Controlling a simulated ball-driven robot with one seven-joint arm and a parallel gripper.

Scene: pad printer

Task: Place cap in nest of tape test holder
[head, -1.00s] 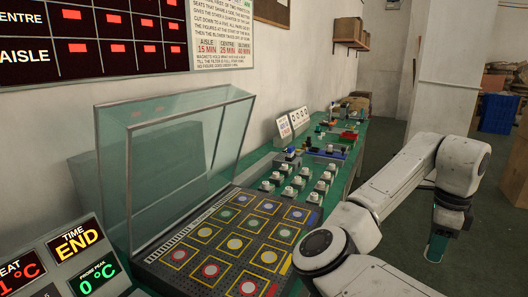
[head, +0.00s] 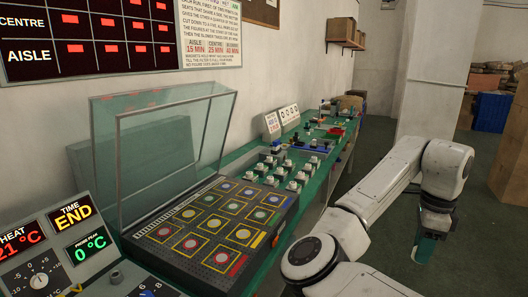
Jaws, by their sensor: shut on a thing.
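My gripper (head: 424,256) hangs low at the right, pointing down over the dark floor, well to the right of the bench. Its dark green end is small and partly in shadow. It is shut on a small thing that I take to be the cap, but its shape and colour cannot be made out. The tape test holder and its nest cannot be told apart with certainty among the small items on the green bench (head: 262,262).
A dark tray (head: 262,238) with coloured discs in yellow squares lies under a raised glass lid (head: 160,160). Several white-topped blocks (head: 292,186) stand behind it. A console (head: 35,262) is at the lower left. A blue bin (head: 492,112) stands far right. The floor beside the bench is clear.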

